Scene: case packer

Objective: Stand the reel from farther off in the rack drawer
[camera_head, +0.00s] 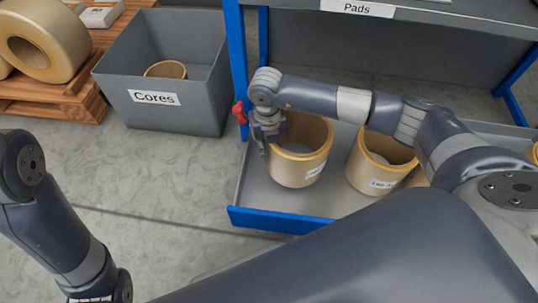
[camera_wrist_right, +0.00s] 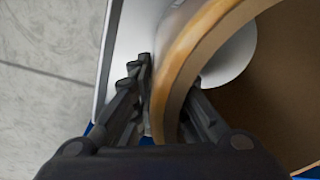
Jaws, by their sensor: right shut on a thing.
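My right gripper (camera_head: 268,145) is shut on the near-left rim of a tan reel (camera_head: 298,168), one finger outside the wall and one inside. The reel is roughly upright in the left part of the rack drawer (camera_head: 262,203); I cannot tell whether its base rests on the floor. The right wrist view shows the reel's thick rim (camera_wrist_right: 185,70) between the fingers (camera_wrist_right: 170,105), with a pale round patch inside. A second tan reel (camera_head: 372,172) with a label stands to its right in the drawer, partly behind my arm. My left gripper is out of view.
A grey bin marked Cores (camera_head: 200,107) stands left of the rack, with a tan core (camera_head: 166,69) inside. A large reel (camera_head: 55,38) lies on a wooden pallet (camera_head: 55,100). A blue rack post (camera_head: 237,65) rises close to my right gripper. The shelf marked Pads (camera_head: 430,14) is above.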

